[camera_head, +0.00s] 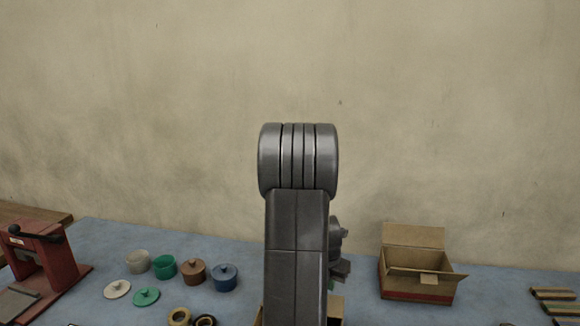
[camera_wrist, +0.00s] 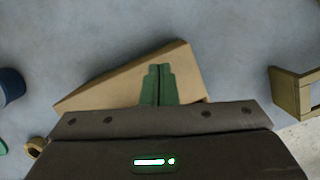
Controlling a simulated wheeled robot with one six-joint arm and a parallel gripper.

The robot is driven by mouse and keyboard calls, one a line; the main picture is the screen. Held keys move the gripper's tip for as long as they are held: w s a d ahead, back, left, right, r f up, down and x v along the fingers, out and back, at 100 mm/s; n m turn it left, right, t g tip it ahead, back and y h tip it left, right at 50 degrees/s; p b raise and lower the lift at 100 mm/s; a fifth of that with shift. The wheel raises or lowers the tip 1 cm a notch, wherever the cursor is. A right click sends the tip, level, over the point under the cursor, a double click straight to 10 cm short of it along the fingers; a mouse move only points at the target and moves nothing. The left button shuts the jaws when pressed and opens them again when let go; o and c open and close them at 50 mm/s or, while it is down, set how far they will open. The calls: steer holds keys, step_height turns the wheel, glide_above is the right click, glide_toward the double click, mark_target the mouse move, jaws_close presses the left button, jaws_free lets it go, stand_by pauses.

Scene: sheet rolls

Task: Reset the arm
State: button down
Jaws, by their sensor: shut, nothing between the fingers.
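My arm (camera_head: 297,235) stands upright in the middle of the head view and hides part of the table behind it. In the wrist view, the two green fingers of my gripper (camera_wrist: 159,72) are together with nothing between them. They show above a tan cardboard piece (camera_wrist: 120,88) on the blue-grey table; I cannot tell how far above.
At left are a red press (camera_head: 45,252), several pots such as a blue one (camera_head: 224,280), and loose lids (camera_head: 146,297).

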steer(key=w+d+p, duration=0.2)
steer(key=w, duration=0.7)
steer(key=shift+w+r, duration=0.2)
steer(key=shift+r, duration=0.1)
steer(key=shift+a, duration=0.1)
